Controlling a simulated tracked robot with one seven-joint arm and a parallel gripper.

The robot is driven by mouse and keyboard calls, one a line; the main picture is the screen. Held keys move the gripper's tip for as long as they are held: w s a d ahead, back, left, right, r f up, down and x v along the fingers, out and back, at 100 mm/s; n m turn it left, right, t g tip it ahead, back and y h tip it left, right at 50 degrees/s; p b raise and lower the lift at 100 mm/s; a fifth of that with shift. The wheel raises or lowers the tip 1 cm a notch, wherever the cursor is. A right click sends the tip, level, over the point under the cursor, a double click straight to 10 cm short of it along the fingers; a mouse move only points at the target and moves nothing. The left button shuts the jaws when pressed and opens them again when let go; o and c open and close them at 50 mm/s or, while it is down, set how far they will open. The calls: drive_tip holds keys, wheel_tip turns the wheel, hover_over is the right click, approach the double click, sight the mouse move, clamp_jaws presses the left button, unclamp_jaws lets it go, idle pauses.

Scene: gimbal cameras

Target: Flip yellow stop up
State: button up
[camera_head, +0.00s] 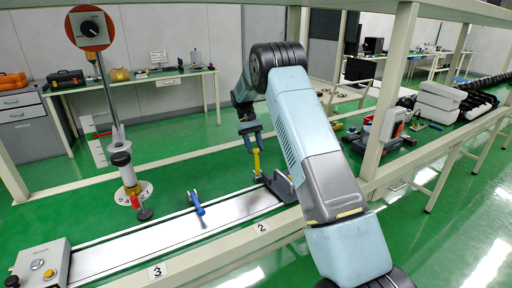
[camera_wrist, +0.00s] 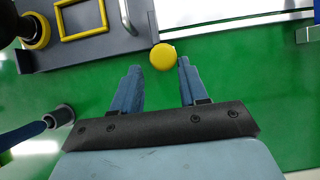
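The yellow stop (camera_head: 257,161) stands roughly upright at the far right end of the long rail, just below my gripper (camera_head: 252,141). In the wrist view its round yellow end (camera_wrist: 163,57) shows just beyond and between my fingertips (camera_wrist: 160,68). The two blue fingers are apart, with a gap of green floor between them. I cannot tell whether either finger touches the stop. A blue stop (camera_head: 196,203) stands tilted on the rail (camera_head: 150,240), to the left of the yellow one.
A dark end block (camera_head: 282,187) sits at the rail's right end; in the wrist view a grey block carries a yellow frame (camera_wrist: 82,18). A control box (camera_head: 40,265) is at the rail's left end. A post with an orange dial (camera_head: 88,28) stands behind. A shelf frame post (camera_head: 388,95) is at right.

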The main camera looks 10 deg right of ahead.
drive_tip(key=shift+o, duration=1.3)
drive_tip(key=shift+s+a, duration=0.1)
drive_tip(key=shift+a, duration=0.15)
drive_tip(key=shift+r, duration=0.1)
drive_tip(key=v, duration=1.3)
drive_tip(key=shift+r, duration=0.25)
